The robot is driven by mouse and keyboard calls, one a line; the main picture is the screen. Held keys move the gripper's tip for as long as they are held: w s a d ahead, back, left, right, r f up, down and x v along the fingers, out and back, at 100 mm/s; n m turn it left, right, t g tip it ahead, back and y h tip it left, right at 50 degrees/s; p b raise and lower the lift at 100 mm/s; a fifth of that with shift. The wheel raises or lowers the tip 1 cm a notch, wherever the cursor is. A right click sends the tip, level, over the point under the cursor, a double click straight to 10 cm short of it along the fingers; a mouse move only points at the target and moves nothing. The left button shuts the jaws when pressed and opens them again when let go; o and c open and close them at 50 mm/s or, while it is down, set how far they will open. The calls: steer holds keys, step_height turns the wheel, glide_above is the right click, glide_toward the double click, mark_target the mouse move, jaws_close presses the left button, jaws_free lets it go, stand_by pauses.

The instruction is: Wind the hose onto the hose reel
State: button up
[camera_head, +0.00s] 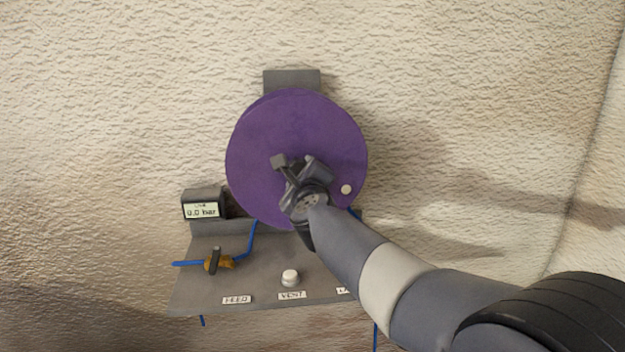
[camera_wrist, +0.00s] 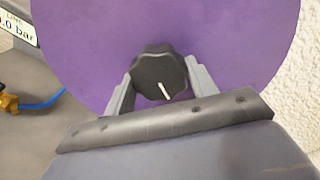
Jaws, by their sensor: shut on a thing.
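The hose reel is a large purple disc (camera_head: 295,125) on the wall; it also fills the upper wrist view (camera_wrist: 225,35). A blue hose (camera_head: 252,241) shows below the reel at left, and a short piece shows in the wrist view (camera_wrist: 43,106). My gripper (camera_head: 302,178) is in front of the disc's lower middle. In the wrist view its two fingers (camera_wrist: 160,92) are shut on a black lobed knob (camera_wrist: 158,70) with a white pointer line. A small pale stud (camera_head: 346,189) sits near the disc's lower right edge. My gripper hides part of the disc.
A grey shelf (camera_head: 262,279) below the reel carries labels reading FEED and VENT, a brass valve (camera_head: 219,261) with a dark lever, and a white button (camera_head: 290,278). A gauge (camera_head: 202,206) at left reads 0.0 bar. The wall right of the reel is bare.

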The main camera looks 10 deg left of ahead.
steer(key=m+b, duration=0.2)
steer(key=m, duration=0.2)
steer(key=m+b, duration=0.2)
steer(key=m, duration=0.2)
steer(key=m+b, duration=0.3)
steer(key=m, duration=0.1)
steer(key=shift+f+m+y, duration=0.25)
steer(key=shift+m+y, duration=0.05)
steer(key=shift+y, duration=0.1)
steer(key=shift+a, duration=0.1)
steer(key=o, duration=1.4)
steer(key=shift+r, duration=0.1)
steer(key=shift+c, duration=0.2)
steer(key=shift+s, duration=0.15)
steer(key=b+v, duration=0.1)
steer(key=v, duration=0.9)
steer(key=shift+s+f, duration=0.25)
steer(key=shift+s, duration=0.05)
